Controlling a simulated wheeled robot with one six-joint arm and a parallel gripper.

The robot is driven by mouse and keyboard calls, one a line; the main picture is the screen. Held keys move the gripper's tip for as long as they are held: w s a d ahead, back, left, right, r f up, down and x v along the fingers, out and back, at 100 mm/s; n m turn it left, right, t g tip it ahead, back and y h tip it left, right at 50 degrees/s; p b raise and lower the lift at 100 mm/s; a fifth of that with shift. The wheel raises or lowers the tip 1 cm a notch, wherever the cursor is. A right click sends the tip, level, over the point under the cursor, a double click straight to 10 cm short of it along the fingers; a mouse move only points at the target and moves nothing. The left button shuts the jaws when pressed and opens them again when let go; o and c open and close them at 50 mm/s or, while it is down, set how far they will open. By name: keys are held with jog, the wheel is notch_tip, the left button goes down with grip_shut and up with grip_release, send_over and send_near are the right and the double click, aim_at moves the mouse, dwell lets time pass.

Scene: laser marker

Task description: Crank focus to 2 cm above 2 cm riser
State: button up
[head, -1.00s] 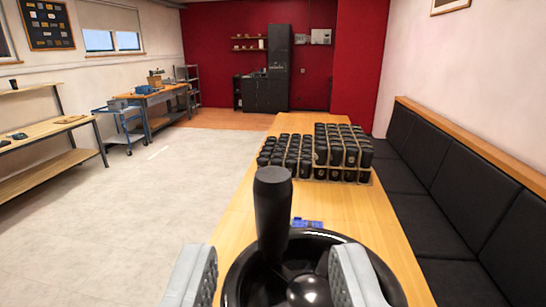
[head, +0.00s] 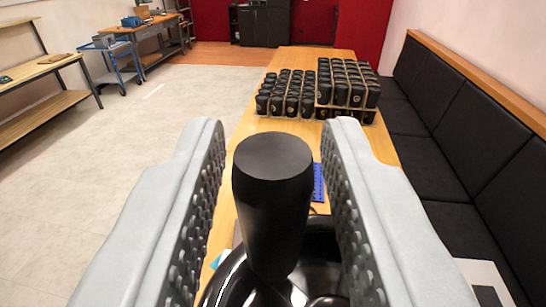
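A black crank handle (head: 272,205) stands upright from a glossy black handwheel (head: 325,250) in the lower middle of the view. My gripper (head: 275,150) is open, with one grey studded finger on each side of the handle. Gaps show between the handle and both fingers, wider on the right. The lower part of the wheel is cut off by the frame and partly hidden by the fingers. No riser and no focus scale can be made out.
A wooden table (head: 300,62) runs away ahead, with several black cups (head: 345,92) in crates on it. A small blue item (head: 318,185) lies behind the wheel. A black padded bench (head: 440,130) lines the right wall. Open floor (head: 170,120) lies to the left.

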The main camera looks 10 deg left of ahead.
grip_shut()
jog(key=shift+s+a+n+g+y, duration=0.15)
jog(key=shift+n+g+y, duration=0.15)
jog(key=shift+n+y, duration=0.55)
jog(key=shift+s+d+n+g+y, duration=0.15)
jog(key=shift+n+g+y, duration=0.25)
jog(key=shift+y, duration=0.75)
jog(key=shift+s+a+n+g+y, duration=0.15)
jog(key=shift+n+g+y, duration=0.15)
jog(key=shift+n+y, duration=0.45)
